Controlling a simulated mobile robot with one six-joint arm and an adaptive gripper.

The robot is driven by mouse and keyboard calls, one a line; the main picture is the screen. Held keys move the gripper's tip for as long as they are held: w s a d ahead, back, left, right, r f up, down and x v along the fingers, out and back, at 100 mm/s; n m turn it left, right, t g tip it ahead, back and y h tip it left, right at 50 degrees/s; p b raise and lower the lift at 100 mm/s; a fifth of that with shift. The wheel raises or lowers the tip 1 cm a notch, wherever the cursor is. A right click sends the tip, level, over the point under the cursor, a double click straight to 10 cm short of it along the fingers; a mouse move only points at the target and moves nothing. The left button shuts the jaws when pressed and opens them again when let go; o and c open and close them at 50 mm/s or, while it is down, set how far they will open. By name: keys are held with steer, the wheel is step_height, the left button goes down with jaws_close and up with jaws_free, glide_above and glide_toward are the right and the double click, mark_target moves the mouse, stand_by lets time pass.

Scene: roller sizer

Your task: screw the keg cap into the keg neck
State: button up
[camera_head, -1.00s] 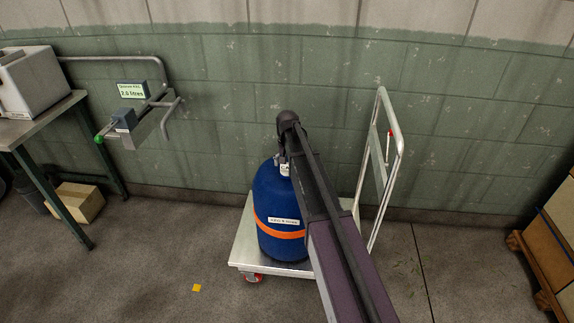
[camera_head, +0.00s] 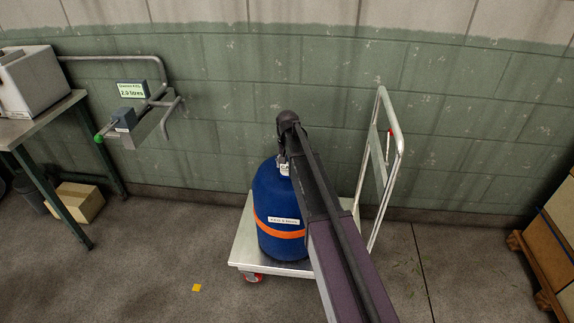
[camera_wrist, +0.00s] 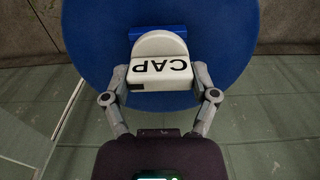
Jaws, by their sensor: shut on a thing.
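The blue keg (camera_head: 272,205) with an orange band stands upright on the trolley in the head view. Its blue top (camera_wrist: 215,30) fills much of the wrist view. The white keg cap (camera_wrist: 160,70), lettered CAP, is between the fingers of my gripper (camera_wrist: 163,78), which is shut on it. In the head view a little of the cap (camera_head: 285,169) shows at the keg's top, beside my arm. The neck is hidden under the cap, so I cannot tell how deep the cap sits in it.
The trolley (camera_head: 244,250) has an upright handle (camera_head: 397,145) on its right. Boxes on a pallet (camera_head: 560,230) are at right.

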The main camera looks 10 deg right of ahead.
steer(key=shift+m, duration=2.8)
steer(key=m, duration=0.3)
steer(key=shift+a, duration=0.1)
steer(key=shift+m, duration=1.3)
steer(key=shift+m, duration=2.6)
